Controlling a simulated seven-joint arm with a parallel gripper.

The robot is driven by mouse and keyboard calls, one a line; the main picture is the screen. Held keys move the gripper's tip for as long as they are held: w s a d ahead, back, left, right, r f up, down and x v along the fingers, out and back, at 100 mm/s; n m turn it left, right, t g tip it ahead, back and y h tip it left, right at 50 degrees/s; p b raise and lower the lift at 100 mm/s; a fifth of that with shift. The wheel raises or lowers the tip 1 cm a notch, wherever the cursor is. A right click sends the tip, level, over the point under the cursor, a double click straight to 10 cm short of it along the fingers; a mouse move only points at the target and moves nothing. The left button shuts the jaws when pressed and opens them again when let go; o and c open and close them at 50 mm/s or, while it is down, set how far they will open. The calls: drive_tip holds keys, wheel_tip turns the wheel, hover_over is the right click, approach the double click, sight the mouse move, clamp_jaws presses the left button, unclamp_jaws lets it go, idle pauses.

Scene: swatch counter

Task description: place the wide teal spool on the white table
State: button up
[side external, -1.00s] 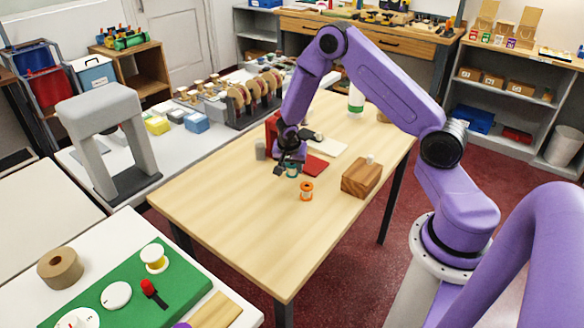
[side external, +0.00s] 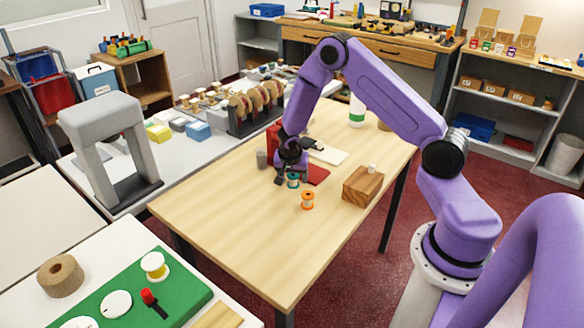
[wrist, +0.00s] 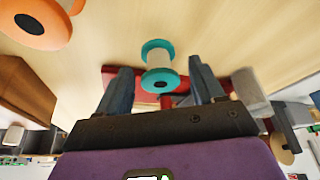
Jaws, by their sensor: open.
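I cannot tell whether either finger touches the spool. A white table (side external: 110,238) with a green mat is at the lower left.
An orange spool (side external: 308,200) stands just in front of the teal one. The wooden table's near half is clear.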

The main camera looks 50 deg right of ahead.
drive_tip(key=s+a+r+n, duration=0.2)
drive_tip(key=s+a+r, duration=0.1)
drive_tip(key=a+r, duration=0.3)
drive_tip(key=s+a+r+n, duration=0.2)
drive_tip(key=s+a+r, duration=0.15)
drive_tip(key=r, duration=0.55)
drive_tip(key=s+a+r+n+y, duration=0.1)
drive_tip(key=s+a+r+n, duration=0.2)
drive_tip(key=s+a+n, duration=0.2)
drive_tip(key=s+a+r+n+y, duration=0.2)
drive_tip(key=s+a+n, duration=0.3)
drive_tip(key=s+n, duration=0.5)
drive_tip(key=s+r, duration=0.1)
drive_tip(key=s, duration=0.2)
drive_tip(key=shift+s+a+r+g, duration=0.15)
drive_tip(key=shift+a+r+g, duration=0.15)
drive_tip(key=shift+r, duration=0.05)
drive_tip(key=shift+o, duration=0.4)
drive_tip(key=s+r+n+g+y, duration=0.1)
drive_tip(key=s+n, duration=0.5)
drive_tip(key=s, duration=0.2)
drive_tip(key=shift+s, duration=0.15)
